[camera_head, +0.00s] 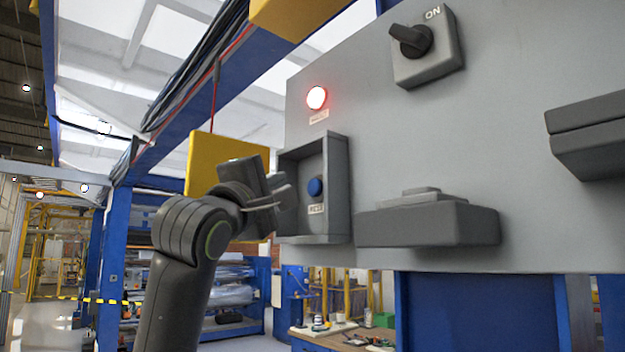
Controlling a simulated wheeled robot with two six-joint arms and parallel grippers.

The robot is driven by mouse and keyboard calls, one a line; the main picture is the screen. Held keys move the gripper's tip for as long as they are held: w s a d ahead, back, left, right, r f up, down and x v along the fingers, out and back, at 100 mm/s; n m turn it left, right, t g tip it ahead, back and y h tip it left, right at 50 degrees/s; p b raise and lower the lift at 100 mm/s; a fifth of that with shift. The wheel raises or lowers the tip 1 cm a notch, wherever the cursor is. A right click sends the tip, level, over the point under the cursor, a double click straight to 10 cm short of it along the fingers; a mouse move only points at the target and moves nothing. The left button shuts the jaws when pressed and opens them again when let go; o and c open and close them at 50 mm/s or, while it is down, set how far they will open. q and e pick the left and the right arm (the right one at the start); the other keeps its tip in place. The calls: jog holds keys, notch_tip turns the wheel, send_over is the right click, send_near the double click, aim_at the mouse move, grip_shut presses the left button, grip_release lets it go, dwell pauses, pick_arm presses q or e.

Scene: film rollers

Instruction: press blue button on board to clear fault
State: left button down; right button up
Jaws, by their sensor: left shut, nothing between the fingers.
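The blue button (315,187) sits inside a grey open-fronted box (340,190) on the grey control board (520,225), with a small label plate below it. A red fault lamp (317,97) glows on the board above the box. My left gripper (281,197) is shut and empty. Its fingertips point right, at the left side of the box, a little lower than the button. They look apart from the button; whether they touch the box wall, I cannot tell. My right gripper does not show.
A rotary switch (411,40) marked ON is at the board's top. A grey ledge-like block (428,224) juts out right of the box, and another dark block (590,135) at the right edge. A yellow panel (203,160) stands behind my left gripper. A cluttered workbench (345,340) is below.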

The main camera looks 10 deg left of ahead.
aim_at(310, 181)
pick_arm(q)
jog(key=shift+w+d+p, duration=0.55)
jog(key=shift+w+d, duration=0.75)
jog(key=shift+w, duration=0.3)
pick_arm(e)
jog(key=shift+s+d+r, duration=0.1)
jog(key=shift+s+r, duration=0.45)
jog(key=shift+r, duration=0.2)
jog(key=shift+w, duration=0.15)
pick_arm(q)
jog(key=shift+w+d, duration=0.25)
jog(key=shift+w, duration=0.1)
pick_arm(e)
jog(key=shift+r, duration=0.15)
